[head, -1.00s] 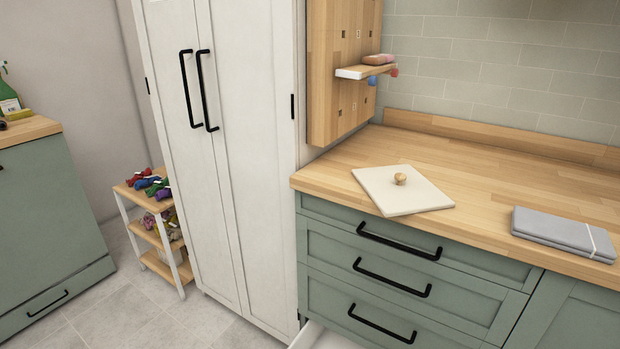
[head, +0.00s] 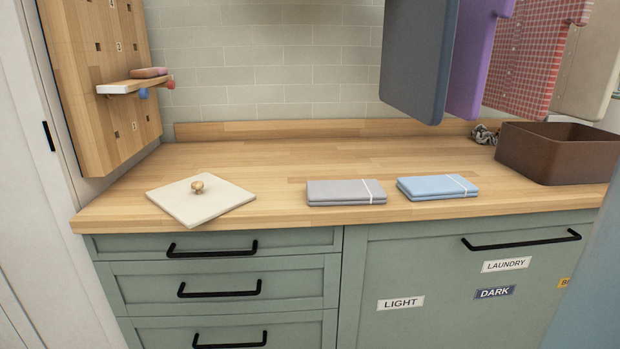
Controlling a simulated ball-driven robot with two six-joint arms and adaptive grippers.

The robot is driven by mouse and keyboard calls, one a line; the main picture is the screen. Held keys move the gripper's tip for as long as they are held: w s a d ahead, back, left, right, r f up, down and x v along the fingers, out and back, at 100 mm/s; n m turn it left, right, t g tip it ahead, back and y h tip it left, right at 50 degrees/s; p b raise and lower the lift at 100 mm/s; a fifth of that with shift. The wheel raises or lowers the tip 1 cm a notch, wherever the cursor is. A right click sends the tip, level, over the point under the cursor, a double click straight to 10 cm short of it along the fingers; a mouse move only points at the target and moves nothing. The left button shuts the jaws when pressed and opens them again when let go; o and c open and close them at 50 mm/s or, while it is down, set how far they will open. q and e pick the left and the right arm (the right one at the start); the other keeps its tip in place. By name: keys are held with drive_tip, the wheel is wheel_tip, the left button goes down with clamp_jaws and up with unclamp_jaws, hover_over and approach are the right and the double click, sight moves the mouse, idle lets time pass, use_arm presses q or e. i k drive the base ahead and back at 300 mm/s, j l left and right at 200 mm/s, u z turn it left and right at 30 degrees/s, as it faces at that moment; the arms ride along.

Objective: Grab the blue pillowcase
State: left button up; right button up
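A folded light-blue cloth with a white stripe (head: 437,188), which looks like the blue pillowcase, lies flat on the wooden counter right of centre in the head view. A similar folded grey cloth (head: 345,193) lies just left of it, with a small gap between them. Neither of my grippers shows in the head view.
The wooden counter (head: 270,158) has free room behind the cloths. A cream board with a round knob (head: 201,200) lies at left, and a brown bin (head: 556,152) stands at right. Hanging garments (head: 420,60) overhang the back right. Green drawers (head: 216,270) are below.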

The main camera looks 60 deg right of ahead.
sight(417, 188)
drive_tip(key=z, duration=2.45)
drive_tip(key=i+l, duration=0.3)
drive_tip(key=l, duration=0.15)
drive_tip(key=i+l, duration=0.35)
drive_tip(key=l, duration=0.1)
